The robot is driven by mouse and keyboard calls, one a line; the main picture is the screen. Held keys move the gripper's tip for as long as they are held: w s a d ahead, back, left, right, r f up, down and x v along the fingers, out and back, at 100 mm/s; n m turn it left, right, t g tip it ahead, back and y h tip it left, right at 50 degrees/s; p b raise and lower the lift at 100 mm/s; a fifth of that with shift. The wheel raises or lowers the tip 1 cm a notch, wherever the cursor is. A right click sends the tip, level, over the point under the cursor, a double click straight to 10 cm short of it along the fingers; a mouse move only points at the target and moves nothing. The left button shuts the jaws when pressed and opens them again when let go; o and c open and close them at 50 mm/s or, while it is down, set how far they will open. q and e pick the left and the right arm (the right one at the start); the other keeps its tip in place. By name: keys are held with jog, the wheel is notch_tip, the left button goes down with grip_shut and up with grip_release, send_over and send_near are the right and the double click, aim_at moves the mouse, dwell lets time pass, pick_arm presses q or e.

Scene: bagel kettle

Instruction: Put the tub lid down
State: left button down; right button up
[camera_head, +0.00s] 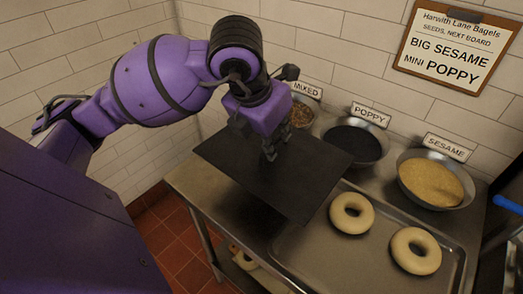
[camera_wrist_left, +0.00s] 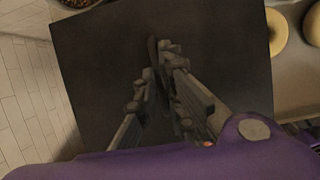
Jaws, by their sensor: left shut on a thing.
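The tub lid (camera_head: 290,178) is a flat black square panel in the head view, over the left part of the steel table and partly past its left edge. My left gripper (camera_head: 270,152) is shut on its handle near the middle, from above. In the left wrist view the lid (camera_wrist_left: 95,60) fills most of the picture, and the fingers of the left gripper (camera_wrist_left: 160,75) close on a dark upright handle. The lid looks held above the table; the exact gap cannot be told. My right gripper is not in view.
Bowls of mixed seeds (camera_head: 300,116), poppy (camera_head: 355,142) and sesame (camera_head: 432,183) stand along the wall. Two bagels (camera_head: 352,213) (camera_head: 415,250) lie on a steel tray (camera_head: 335,262). A clipboard sign (camera_head: 455,45) hangs on the wall.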

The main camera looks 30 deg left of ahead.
aim_at(255, 137)
pick_arm(q)
jog(key=w+a+f, duration=0.1)
jog(key=a+f, duration=0.1)
jog(key=w+a+f, duration=0.1)
jog(key=a+f, duration=0.1)
jog(key=w+a+f, duration=0.1)
jog(key=a+f, duration=0.1)
jog(key=shift+w+a+f, duration=0.2)
jog(key=shift+w+f, duration=0.05)
jog(key=shift+f, duration=0.05)
jog(key=shift+w+a+f, duration=0.1)
jog(key=shift+a+f, duration=0.1)
jog(key=shift+f, duration=1.6)
jog(key=shift+f, duration=0.1)
jog(key=c, duration=2.2)
grip_release()
jog(key=o, duration=0.3)
jog(key=shift+o, duration=0.2)
jog(key=v, duration=1.2)
jog(key=shift+p, duration=0.4)
